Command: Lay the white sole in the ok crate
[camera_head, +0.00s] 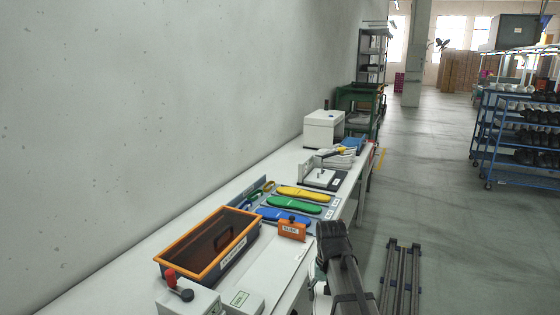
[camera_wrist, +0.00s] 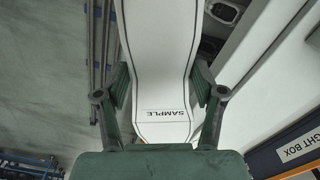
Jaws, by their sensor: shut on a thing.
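In the wrist view, my gripper (camera_wrist: 158,95) is shut on the white sole (camera_wrist: 160,60), with one finger on each side of its narrow middle. The sole has a dark outline and the word SAMPLE near its lower end. In the head view my arm is at the right edge of the bench, and the fingers and held sole cannot be made out clearly. An orange-rimmed dark crate (camera_head: 171,262) stands on the bench, left of my arm. Its label is too small to read there, and no ok marking is legible.
Blue (camera_head: 283,216), green (camera_head: 294,209) and yellow (camera_head: 305,194) soles lie behind the crate. An orange block (camera_head: 292,229) stands near the bench edge. A red-knobbed device (camera_head: 186,298) is in front.

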